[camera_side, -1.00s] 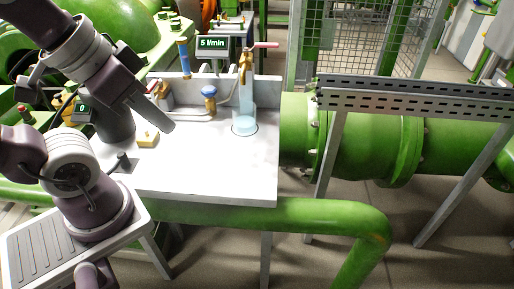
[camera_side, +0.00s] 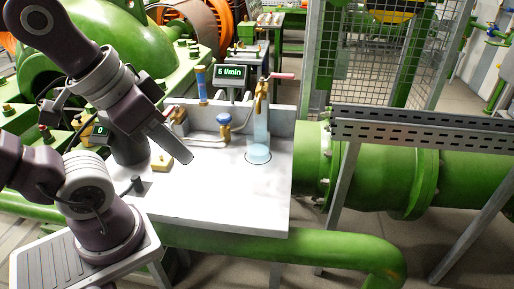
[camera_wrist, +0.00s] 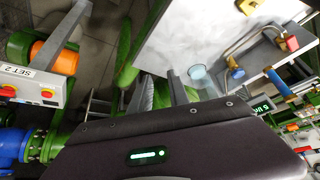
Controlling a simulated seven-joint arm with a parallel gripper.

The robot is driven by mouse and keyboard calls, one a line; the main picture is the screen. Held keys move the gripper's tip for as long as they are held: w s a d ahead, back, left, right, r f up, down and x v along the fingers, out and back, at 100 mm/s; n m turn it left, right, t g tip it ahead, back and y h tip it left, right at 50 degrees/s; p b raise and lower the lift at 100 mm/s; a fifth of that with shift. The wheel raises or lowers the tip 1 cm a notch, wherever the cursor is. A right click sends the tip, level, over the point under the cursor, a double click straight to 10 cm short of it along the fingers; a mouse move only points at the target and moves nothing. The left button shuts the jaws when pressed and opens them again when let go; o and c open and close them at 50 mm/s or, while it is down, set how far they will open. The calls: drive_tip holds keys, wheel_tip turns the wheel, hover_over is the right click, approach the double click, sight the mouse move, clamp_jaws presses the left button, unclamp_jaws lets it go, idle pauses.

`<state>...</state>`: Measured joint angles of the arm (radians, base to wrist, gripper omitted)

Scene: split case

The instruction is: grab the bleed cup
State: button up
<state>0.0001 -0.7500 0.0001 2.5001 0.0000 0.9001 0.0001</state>
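The bleed cup (camera_side: 258,155) is a small pale-blue clear cup standing in a ring mark on the white worktop (camera_side: 220,205). It is under a brass tap (camera_side: 261,95) with a red lever, and a pale-blue column joins tap and cup. The cup also shows in the wrist view (camera_wrist: 198,73), past the fingers. My gripper (camera_side: 185,156) is above the worktop, left of the cup and clear of it. In the wrist view two grey fingers (camera_wrist: 160,93) stand apart with nothing between them; their far sides are hidden.
A blue-topped brass valve (camera_side: 224,122) and pipework stand between my gripper and the tap. A yellow block (camera_side: 161,162) lies at the left of the worktop. A "5 l/min" display (camera_side: 231,72) stands behind. The worktop's front right is clear.

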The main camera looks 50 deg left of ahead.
drive_tip(key=o, duration=1.3)
